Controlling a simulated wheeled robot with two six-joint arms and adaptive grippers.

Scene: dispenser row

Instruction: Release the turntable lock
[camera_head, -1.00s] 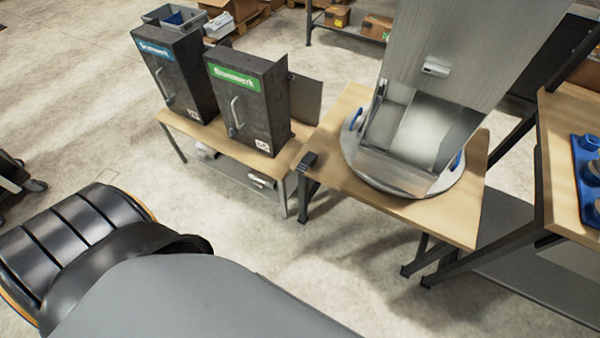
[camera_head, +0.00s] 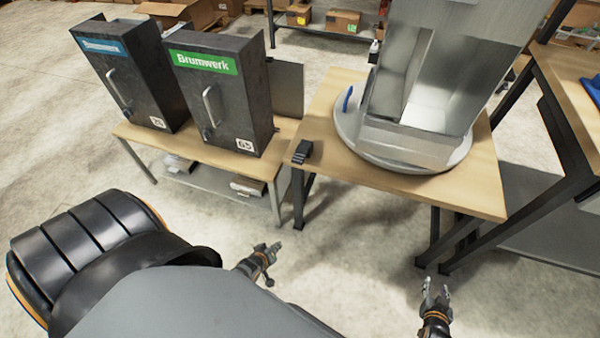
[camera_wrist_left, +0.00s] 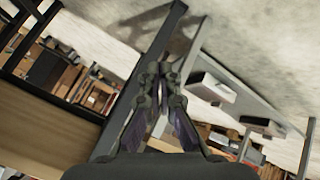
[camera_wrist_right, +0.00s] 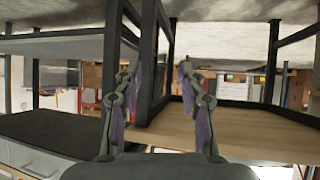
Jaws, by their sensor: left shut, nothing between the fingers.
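The turntable (camera_head: 348,124) is a round grey plate on a wooden table. It carries a tall open metal dispenser (camera_head: 410,146), and a blue handle (camera_head: 348,98) shows at its left rim. A small black fitting (camera_head: 302,151), possibly the lock, sits at the table's front left corner, apart from the plate. My left gripper (camera_head: 273,249) is shut and empty, low in front of the tables, below and left of the fitting. In the left wrist view its fingertips (camera_wrist_left: 161,66) are together. My right gripper (camera_head: 436,287) is open and empty, in front of the turntable table; its fingers are apart in the right wrist view (camera_wrist_right: 158,72).
Two black dispensers, one with a blue label (camera_head: 135,75) and one with a green label (camera_head: 222,95), stand on a lower table (camera_head: 190,150) to the left. Another wooden table (camera_head: 575,92) is at the right. Bare floor (camera_head: 345,250) lies in front.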

